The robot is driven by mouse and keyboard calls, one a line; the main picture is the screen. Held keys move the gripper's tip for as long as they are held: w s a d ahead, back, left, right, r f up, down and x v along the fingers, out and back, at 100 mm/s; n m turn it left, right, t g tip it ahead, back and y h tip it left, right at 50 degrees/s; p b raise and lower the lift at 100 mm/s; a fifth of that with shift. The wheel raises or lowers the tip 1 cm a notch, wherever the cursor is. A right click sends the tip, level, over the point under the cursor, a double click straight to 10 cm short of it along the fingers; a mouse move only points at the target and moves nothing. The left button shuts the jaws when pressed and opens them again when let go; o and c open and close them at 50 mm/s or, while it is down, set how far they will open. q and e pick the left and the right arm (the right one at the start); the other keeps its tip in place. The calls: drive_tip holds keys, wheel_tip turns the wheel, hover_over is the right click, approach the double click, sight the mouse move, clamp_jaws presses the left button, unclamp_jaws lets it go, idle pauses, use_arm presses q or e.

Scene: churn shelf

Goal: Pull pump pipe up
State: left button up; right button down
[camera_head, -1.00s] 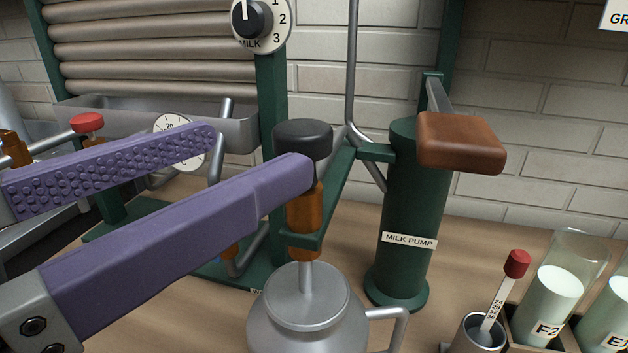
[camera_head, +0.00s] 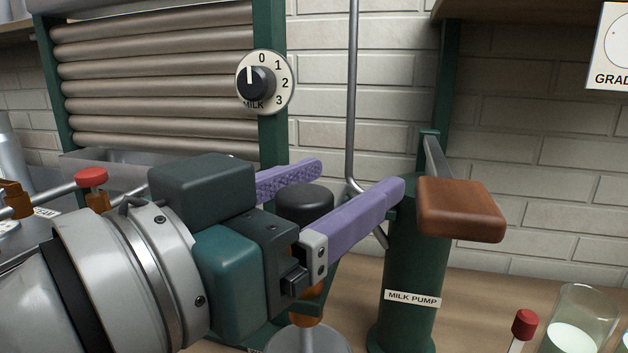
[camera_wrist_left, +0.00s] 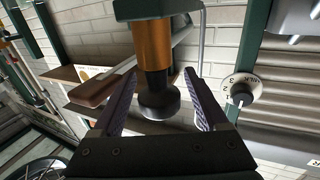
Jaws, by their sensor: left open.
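The pipe I take for the pump pipe has a black knob (camera_head: 305,203) over an orange-brown sleeve. A metal rod below goes into the lid of a metal churn (camera_head: 308,340). My left gripper (camera_head: 360,175) is open, with one purple finger on the far side of the knob and one on the near side. In the left wrist view the knob (camera_wrist_left: 160,103) and sleeve (camera_wrist_left: 153,52) show between the open fingers (camera_wrist_left: 158,75), with a gap on each side. The near finger and gripper body hide most of the sleeve in the head view. My right gripper is out of view.
The green milk pump (camera_head: 405,325) with its brown wooden handle (camera_head: 460,210) stands just right of the fingertips. A milk dial (camera_head: 265,82) is on the green post behind. A red-topped thermometer (camera_head: 525,323) and a milk glass (camera_head: 580,320) are at the lower right.

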use_arm(q)
clamp_jaws()
idle(0.5)
idle(0.8)
